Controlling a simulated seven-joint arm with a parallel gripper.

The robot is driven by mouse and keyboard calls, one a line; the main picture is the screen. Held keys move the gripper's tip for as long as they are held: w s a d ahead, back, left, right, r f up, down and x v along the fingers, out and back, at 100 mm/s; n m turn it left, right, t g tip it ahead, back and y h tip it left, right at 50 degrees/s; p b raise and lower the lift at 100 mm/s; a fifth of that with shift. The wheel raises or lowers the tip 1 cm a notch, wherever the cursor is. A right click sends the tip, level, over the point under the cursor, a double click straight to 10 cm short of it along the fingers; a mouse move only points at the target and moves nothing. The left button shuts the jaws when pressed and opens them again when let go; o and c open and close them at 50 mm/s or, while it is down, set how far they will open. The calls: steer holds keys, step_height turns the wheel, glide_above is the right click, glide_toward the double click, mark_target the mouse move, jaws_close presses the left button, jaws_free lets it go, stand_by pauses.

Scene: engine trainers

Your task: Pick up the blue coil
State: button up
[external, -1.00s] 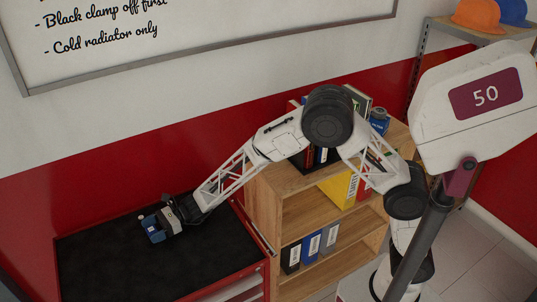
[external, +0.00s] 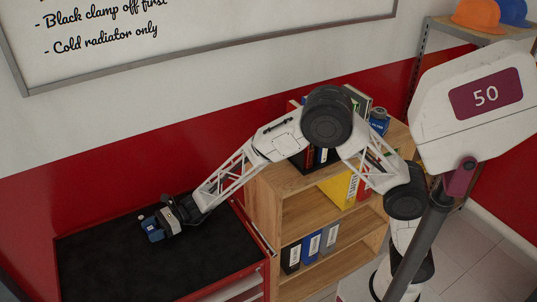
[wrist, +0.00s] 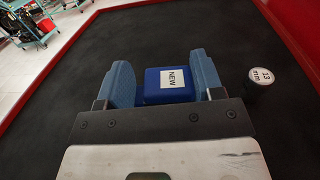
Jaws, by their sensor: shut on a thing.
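The blue coil (wrist: 170,86) is a blue block with a white label reading "NEW". In the wrist view it sits between the two blue fingers of my gripper (wrist: 163,74). My gripper is shut on it, with one finger on each side. In the external view my gripper (external: 162,224) is low over the black top of the red cabinet, at its back right. There the blue fingers and coil are hard to tell apart, and whether the coil touches the surface is unclear.
A dark cylinder with a white "13 mm" top (wrist: 262,78) stands close to the right of my gripper in the wrist view. The black mat (external: 110,262) is otherwise clear, with a red rim. A wooden shelf (external: 262,215) with binders stands to the right.

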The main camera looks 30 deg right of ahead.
mark_target(151, 230)
steer(key=shift+r, duration=5)
